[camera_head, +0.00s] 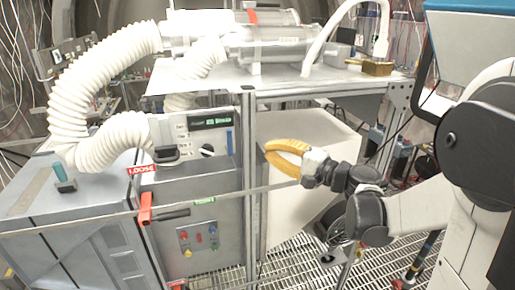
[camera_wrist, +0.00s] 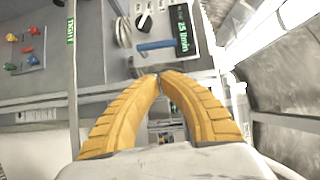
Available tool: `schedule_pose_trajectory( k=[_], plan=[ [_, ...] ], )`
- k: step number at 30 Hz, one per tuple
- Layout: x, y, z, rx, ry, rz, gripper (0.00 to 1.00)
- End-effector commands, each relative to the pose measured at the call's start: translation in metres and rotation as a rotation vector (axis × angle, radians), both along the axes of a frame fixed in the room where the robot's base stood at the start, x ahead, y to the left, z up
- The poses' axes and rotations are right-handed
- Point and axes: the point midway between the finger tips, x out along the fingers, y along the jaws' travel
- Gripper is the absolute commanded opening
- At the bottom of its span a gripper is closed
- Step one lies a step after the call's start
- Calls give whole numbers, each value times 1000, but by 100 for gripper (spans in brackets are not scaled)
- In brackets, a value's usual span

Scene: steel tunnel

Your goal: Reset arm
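My gripper (camera_head: 268,149) has two curved yellow fingers and is at the end of my arm, which reaches in from the right. In the head view it points left, in front of the white box under the steel table and right of the grey control cabinet. In the wrist view the fingertips (camera_wrist: 159,77) meet, with nothing seen held between them. The fingers bow apart below the tips, leaving a gap that shows the background. The control panel shows beyond the tips, apart from them as far as I can tell.
The grey cabinet (camera_head: 195,232) has a green display, knobs and colored buttons. A red lever (camera_head: 146,208) is on its front-left edge by a LOOSE label. White ribbed hoses (camera_head: 75,85) run to cylinders on the steel table (camera_head: 290,84). A metal post (camera_head: 250,190) stands close left of my gripper.

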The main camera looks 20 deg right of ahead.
Motion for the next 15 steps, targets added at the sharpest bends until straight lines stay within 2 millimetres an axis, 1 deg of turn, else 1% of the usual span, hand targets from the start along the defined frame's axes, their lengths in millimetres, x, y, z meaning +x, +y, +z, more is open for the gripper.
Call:
schedule_pose_trajectory(
  k=[1,6,8,10,11,13,14,15],
  plan=[
    [-5,-6,-1,0,0,-5,0],
    [-15,-12,0,0,0,-3,0],
    [-16,-12,0,-1,0,-2,0],
    [-18,-7,-7,-17,9,4,0],
    [-19,-3,-13,-30,16,8,0],
    [-25,10,-36,-86,45,24,0],
    [-29,18,-49,-120,62,34,0],
    [-36,28,-70,-175,89,49,0]
  ],
)
